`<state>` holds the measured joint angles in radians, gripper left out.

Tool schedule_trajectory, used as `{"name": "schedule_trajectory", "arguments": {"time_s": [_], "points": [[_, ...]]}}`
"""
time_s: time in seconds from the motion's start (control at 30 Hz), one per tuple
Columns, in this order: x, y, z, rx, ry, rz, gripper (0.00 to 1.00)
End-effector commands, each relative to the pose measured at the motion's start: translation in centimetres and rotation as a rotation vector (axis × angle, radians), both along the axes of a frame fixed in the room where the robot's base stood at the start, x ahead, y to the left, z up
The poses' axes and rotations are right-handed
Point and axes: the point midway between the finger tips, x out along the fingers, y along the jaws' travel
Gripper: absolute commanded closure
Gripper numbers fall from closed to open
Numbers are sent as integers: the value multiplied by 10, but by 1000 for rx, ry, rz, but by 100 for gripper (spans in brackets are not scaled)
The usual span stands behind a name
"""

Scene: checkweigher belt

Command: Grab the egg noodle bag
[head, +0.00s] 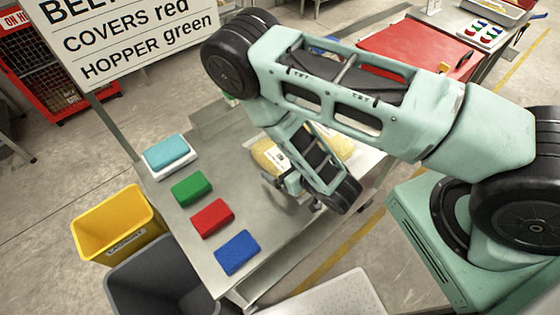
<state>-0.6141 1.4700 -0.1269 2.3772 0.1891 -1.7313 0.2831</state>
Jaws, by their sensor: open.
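A yellow bag with a white label (267,152) lies on the grey metal table (222,167), partly hidden behind my arm; its print is too small to read, so I cannot confirm it is the egg noodle bag. A second pale yellow item (342,144) shows behind my arm to its right, mostly hidden. My gripper (284,184) is open, close to the near side of the labelled bag. I cannot tell whether it touches the bag.
A pale blue and white stack (168,152), a green cloth (191,189), a red cloth (212,218) and a blue cloth (238,252) lie along the table's left side. A yellow bin (112,222) and a dark grey bin (150,285) stand left. A sign (125,35) rises behind.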

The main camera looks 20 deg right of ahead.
Motion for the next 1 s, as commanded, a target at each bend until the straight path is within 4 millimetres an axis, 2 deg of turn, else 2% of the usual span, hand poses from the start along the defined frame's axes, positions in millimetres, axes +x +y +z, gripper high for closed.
{"name": "schedule_trajectory", "arguments": {"time_s": [0.2,0.23,0.43,0.77,1.0], "points": [[1,0,-1,0,1,0,0],[1,0,-1,0,1,0,3],[1,0,-1,-1,1,-1,58],[2,1,5,0,-3,-1,59],[2,1,37,1,-5,-2,59]]}}
